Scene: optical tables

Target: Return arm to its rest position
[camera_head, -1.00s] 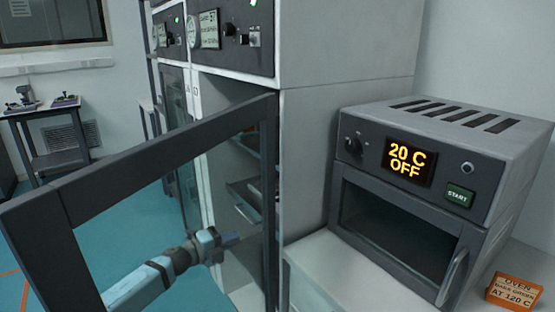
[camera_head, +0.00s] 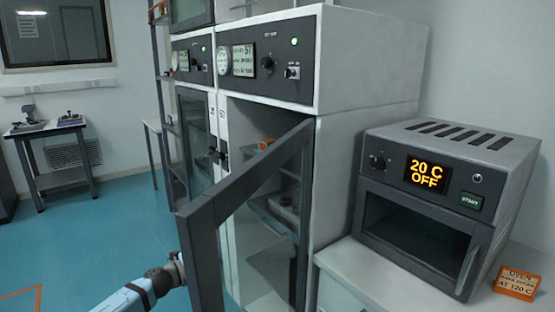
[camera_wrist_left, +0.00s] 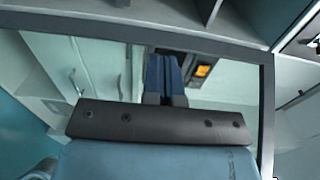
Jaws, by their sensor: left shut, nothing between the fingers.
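My left arm (camera_head: 135,293) comes in low at the left in the head view. Its gripper (camera_head: 178,268) is beside the outer edge of the open cabinet door, and the door frame may hide its fingertips. In the left wrist view the blue fingers (camera_wrist_left: 165,78) are shut together and empty. The glass door (camera_head: 205,235) has a dark frame and stands open in front of the cabinet. Its frame (camera_wrist_left: 266,110) also shows in the left wrist view, around the fingers. I cannot tell whether the gripper touches it. My right gripper is not in view.
The oven (camera_head: 440,190), reading 20 C OFF, stands on a white counter (camera_head: 365,280) at the right, with an orange sign (camera_head: 517,283) beside it. Shelves with items show inside the cabinet. A small side table (camera_head: 62,177) stands far left. The blue floor (camera_head: 110,220) between is clear.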

